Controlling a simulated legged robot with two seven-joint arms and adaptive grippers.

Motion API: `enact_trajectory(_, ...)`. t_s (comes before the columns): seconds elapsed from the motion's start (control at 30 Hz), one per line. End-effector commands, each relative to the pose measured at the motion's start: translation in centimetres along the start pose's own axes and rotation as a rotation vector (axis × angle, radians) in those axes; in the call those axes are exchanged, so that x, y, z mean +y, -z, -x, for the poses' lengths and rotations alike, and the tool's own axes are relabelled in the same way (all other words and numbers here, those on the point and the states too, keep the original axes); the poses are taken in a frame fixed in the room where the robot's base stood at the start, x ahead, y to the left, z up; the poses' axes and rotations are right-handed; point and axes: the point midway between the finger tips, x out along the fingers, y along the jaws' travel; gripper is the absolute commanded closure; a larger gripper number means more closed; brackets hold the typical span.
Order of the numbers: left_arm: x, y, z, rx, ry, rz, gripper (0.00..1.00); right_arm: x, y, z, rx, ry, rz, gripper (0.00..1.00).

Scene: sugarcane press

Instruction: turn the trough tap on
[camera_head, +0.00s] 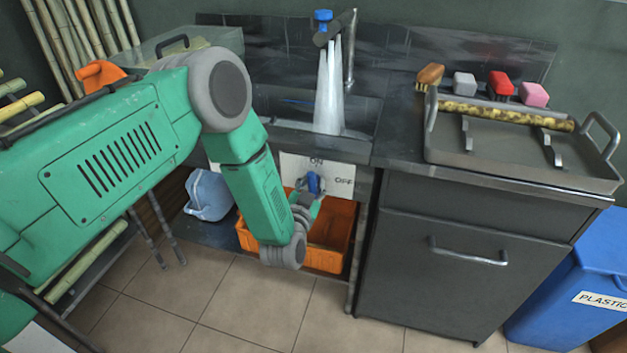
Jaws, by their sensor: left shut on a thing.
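A white panel (341,181) marked ON at the top and OFF at the right is on the front of the sink trough. A blue tap handle (314,183) stands in front of it, pointing up towards ON. My left gripper (311,190) is shut on this blue handle, and its fingers hide part of it. Water (329,88) runs from the spout (335,29) into the sink trough (300,127). The spout has a blue knob (323,17) on top. My right gripper is not in view.
An orange crate (325,256) and a blue jug (208,194) are below the trough. A dark cabinet (458,272) stands to the right, with a metal tray (490,156) holding a cane piece (507,115) on its top. A blue bin (570,293) is at far right.

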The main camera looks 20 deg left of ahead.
Motion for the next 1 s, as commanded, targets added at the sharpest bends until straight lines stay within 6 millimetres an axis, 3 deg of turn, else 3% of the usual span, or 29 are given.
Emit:
enact_trajectory(0.53, 0.69, -0.67, 0.51, -0.017, -0.018, -0.027, 1.0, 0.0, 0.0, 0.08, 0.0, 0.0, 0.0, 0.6)
enact_trajectory(0.6, 0.69, -0.66, 0.51, -0.017, -0.018, -0.026, 0.66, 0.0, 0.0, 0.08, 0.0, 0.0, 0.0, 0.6)
enact_trajectory(0.7, 0.54, -0.49, 0.4, -0.013, -0.014, -0.026, 0.31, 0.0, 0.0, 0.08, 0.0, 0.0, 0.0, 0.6)
enact_trajectory(0.73, 0.49, -0.46, 0.38, -0.012, -0.013, -0.026, 0.24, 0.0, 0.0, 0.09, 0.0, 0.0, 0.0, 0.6)
enact_trajectory(1.0, 0.22, -0.24, 0.26, -0.006, -0.007, -0.026, 0.24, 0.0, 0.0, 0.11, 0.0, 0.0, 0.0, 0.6)
